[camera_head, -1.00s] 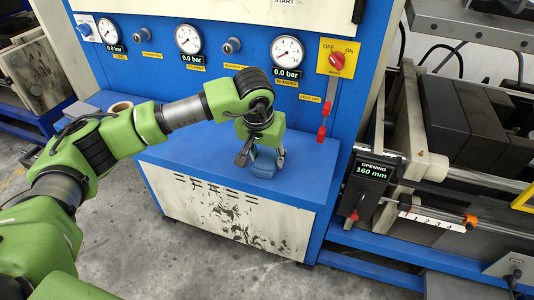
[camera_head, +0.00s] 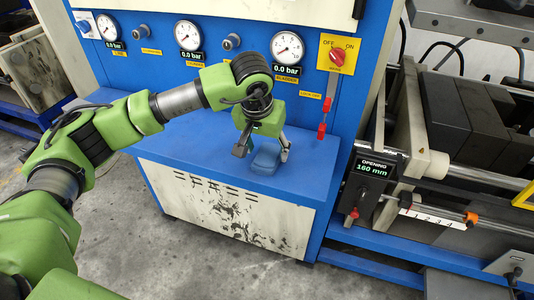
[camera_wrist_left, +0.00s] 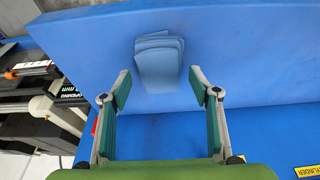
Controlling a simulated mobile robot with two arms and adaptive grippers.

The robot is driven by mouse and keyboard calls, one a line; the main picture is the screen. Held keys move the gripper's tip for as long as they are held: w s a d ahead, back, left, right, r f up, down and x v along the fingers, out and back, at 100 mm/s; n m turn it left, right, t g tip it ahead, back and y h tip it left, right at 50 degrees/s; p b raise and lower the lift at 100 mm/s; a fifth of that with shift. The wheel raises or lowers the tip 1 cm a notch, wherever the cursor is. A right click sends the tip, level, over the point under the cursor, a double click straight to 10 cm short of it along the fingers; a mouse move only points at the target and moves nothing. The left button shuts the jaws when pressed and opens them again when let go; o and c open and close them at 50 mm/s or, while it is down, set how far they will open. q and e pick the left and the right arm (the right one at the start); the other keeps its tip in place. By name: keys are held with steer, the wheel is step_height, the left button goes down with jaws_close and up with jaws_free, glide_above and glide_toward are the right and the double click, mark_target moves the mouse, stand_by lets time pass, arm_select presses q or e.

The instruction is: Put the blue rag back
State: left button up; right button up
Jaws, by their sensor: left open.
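The blue rag (camera_head: 264,160) lies folded on the blue top of the cabinet, near its front edge. In the left wrist view the rag (camera_wrist_left: 159,62) shows as a flat folded stack just beyond the fingertips. My left gripper (camera_head: 263,153) is above and around the rag in the head view. In the wrist view the left gripper (camera_wrist_left: 161,80) is open, with nothing between its fingers. The rag looks apart from both fingers. My right gripper is in neither view.
The blue cabinet top (camera_head: 185,150) is mostly clear. Behind it stands a blue panel with gauges (camera_head: 287,47), a red rotary switch (camera_head: 337,56) and red-handled levers (camera_head: 322,130). A press with an opening display (camera_head: 375,170) stands at the right.

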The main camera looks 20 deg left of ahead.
arm_select(q)
steer(key=b+v, duration=0.1)
steer(key=v, duration=0.8)
steer(key=shift+s+r+b, duration=0.2)
steer(key=shift+r+b, duration=0.15)
steer(key=shift+b, duration=0.05)
